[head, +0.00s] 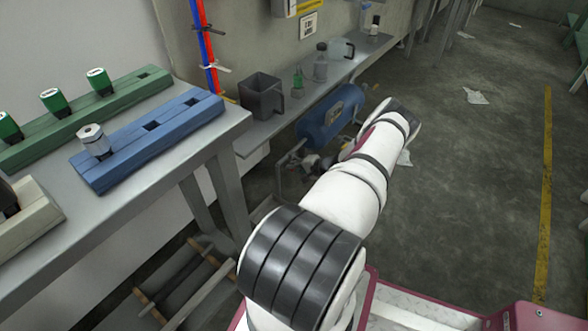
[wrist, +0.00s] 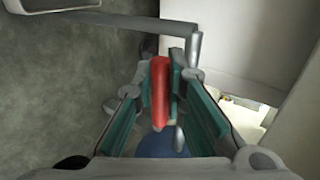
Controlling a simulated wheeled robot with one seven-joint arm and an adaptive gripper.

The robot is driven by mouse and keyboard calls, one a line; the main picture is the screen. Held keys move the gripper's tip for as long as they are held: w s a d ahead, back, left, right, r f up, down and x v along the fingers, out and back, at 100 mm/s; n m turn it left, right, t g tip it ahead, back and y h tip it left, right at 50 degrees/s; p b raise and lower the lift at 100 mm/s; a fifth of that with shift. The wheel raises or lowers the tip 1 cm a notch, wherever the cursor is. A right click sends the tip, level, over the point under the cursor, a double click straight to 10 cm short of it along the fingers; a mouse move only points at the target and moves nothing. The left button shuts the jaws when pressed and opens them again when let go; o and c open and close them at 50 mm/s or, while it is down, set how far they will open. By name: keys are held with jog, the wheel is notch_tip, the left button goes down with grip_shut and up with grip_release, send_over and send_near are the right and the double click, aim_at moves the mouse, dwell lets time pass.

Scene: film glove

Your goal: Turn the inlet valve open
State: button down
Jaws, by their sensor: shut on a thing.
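The inlet valve's red lever handle (wrist: 159,92) stands lengthwise in the middle of the wrist view. My gripper (wrist: 164,75) is shut on it, with teal finger pads on either side. The valve body beneath the handle is mostly hidden by the fingers and the handle. In the head view my white arm reaches toward the blue tank (head: 332,115) under the bench. My gripper and the red handle are hidden there behind the arm.
A grey pipe (wrist: 140,20) bends close beyond my fingers in the wrist view. A metal bench (head: 270,128) holds a dark jug (head: 262,97) and bottles above the tank. A table with green and blue blocks (head: 150,140) stands left. Open floor lies right.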

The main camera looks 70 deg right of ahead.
jog(key=shift+f, duration=0.1)
jog(key=c, duration=1.6)
grip_release()
jog(key=v, duration=1.2)
